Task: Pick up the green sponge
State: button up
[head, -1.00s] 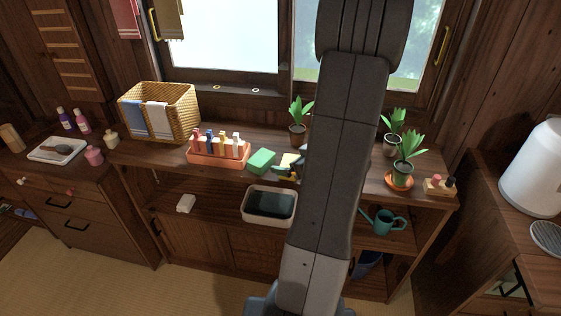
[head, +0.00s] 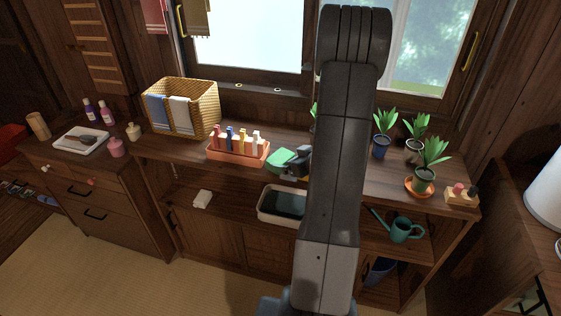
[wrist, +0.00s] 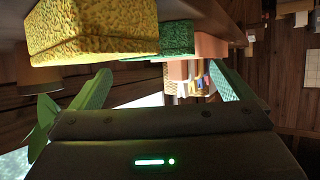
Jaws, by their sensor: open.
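The green sponge (head: 281,159) lies on the wooden counter, right of the orange rack, in the head view. My gripper (head: 299,164) is close by on its right, partly behind my arm, and overlaps the sponge's right side in the picture. In the wrist view the green sponge (wrist: 172,38) lies beyond the open fingers of my gripper (wrist: 160,70), toward the top, with nothing between them. A yellow sponge (wrist: 90,30) looms nearer on the left there. It is hidden in the head view. I cannot tell if the gripper touches either.
The orange rack (head: 238,153) with several small bottles stands left of the green sponge. A wicker basket (head: 203,101) is farther left. Potted plants (head: 382,146) stand to the right. A shelf below holds a tray (head: 264,216) and a teal watering can (head: 404,231).

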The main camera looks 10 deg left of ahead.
aim_at(282, 158)
jog(key=x, duration=0.4)
jog(key=shift+f, duration=0.35)
jog(key=shift+c, duration=0.2)
jog(key=c, duration=0.7)
jog(key=shift+c, duration=0.5)
